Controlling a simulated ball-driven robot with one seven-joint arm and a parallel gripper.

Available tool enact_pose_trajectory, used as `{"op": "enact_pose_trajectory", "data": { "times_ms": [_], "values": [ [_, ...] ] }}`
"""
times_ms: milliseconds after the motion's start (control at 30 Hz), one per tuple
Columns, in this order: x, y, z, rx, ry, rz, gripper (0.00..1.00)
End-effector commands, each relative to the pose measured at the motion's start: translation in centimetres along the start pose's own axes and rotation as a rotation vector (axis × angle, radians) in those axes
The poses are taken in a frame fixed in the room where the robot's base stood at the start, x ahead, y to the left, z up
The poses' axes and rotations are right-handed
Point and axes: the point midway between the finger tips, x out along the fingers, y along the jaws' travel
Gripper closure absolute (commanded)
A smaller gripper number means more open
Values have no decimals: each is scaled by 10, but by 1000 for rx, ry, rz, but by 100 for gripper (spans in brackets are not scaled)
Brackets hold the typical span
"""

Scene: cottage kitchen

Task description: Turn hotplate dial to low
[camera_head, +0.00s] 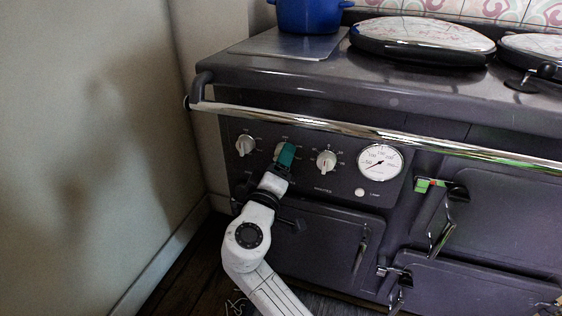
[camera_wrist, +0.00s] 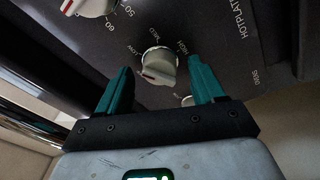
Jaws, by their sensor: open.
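The hotplate dial (camera_wrist: 159,66) is a pale round knob with a raised grip and a red mark. LOW, MED and HIGH are printed around it; I cannot tell for sure which setting its mark points to. My gripper (camera_wrist: 158,68) is open, with one teal finger on each side of the dial. Whether the fingers touch it is not clear. In the head view my gripper (camera_head: 286,156) is in front of the middle dial (camera_head: 279,149) on the range's panel and partly hides it.
Another dial (camera_head: 245,145) is to the left, and one (camera_head: 327,161) to the right, beside a round gauge (camera_head: 380,162). A chrome rail (camera_head: 330,120) runs above the panel. A blue pot (camera_head: 308,14) stands on top. The wall (camera_head: 90,130) is close on the left.

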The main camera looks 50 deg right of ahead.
Motion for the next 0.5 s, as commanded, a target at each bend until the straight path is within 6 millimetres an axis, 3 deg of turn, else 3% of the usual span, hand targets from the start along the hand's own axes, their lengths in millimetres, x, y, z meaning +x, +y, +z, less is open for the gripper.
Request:
{"op": "enact_pose_trajectory", "data": {
  "times_ms": [500],
  "values": [
    [-88,0,-1,-1,3,-3,32]
  ]
}}
